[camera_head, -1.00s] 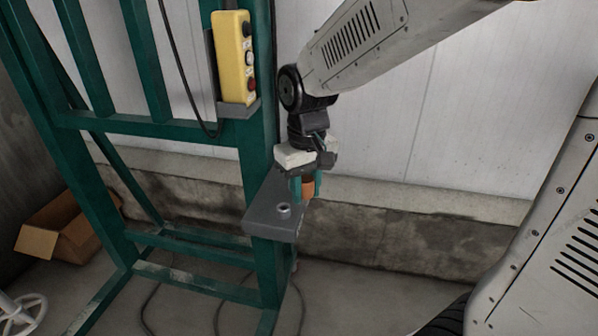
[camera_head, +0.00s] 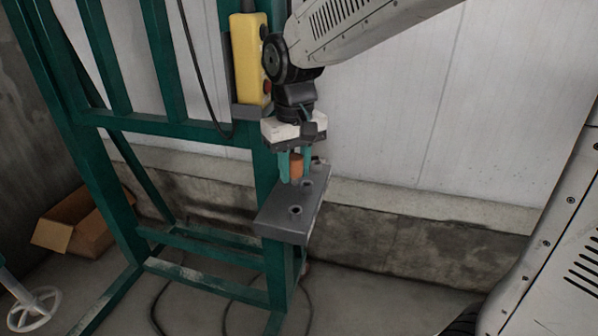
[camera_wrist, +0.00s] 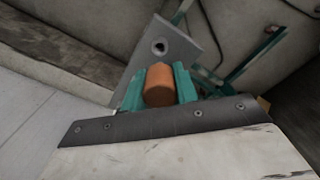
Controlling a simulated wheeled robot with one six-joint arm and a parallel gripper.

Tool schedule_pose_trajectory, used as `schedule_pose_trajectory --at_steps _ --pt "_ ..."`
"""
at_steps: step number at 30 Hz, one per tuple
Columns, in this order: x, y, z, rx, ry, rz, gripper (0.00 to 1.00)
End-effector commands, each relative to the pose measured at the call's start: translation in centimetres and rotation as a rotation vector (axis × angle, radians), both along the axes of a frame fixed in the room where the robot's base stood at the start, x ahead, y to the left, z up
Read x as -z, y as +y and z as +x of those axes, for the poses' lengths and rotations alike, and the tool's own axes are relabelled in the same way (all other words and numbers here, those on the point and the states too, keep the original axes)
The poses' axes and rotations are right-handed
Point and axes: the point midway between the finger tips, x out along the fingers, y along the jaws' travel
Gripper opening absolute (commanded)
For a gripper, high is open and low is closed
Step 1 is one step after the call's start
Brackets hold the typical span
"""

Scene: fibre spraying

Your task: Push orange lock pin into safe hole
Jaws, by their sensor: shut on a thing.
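My gripper (camera_head: 297,168) is shut on the orange lock pin (camera_head: 297,166), with a teal finger on each side of it. The pin also shows between the fingers in the wrist view (camera_wrist: 159,86). It is held upright, seemingly above the dark grey plate (camera_head: 278,222); its lower end is hard to make out. Two holes show in the plate in the head view, a near hole (camera_head: 295,210) and a farther hole (camera_head: 307,183), both empty. In the wrist view one hole (camera_wrist: 160,47) shows beyond the pin. Which hole is the safe one is not marked visibly.
The plate is fixed to a green steel frame (camera_head: 265,175). A yellow button box (camera_head: 249,60) hangs on the frame close to my wrist. A concrete ledge and pale wall (camera_head: 400,110) stand behind. A cardboard box (camera_head: 80,225) lies on the floor at left.

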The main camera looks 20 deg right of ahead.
Motion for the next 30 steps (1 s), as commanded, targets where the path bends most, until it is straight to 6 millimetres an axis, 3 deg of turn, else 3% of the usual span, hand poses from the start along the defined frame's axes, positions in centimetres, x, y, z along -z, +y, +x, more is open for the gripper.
schedule_pose_trajectory --at_steps 8,21,30 --pt "1.0 0.0 0.0 0.000 0.000 0.000 0.07" --pt "4.9 0.0 0.0 0.000 0.002 0.000 0.07" --pt "5.8 0.0 0.0 0.000 -0.001 0.000 0.07"
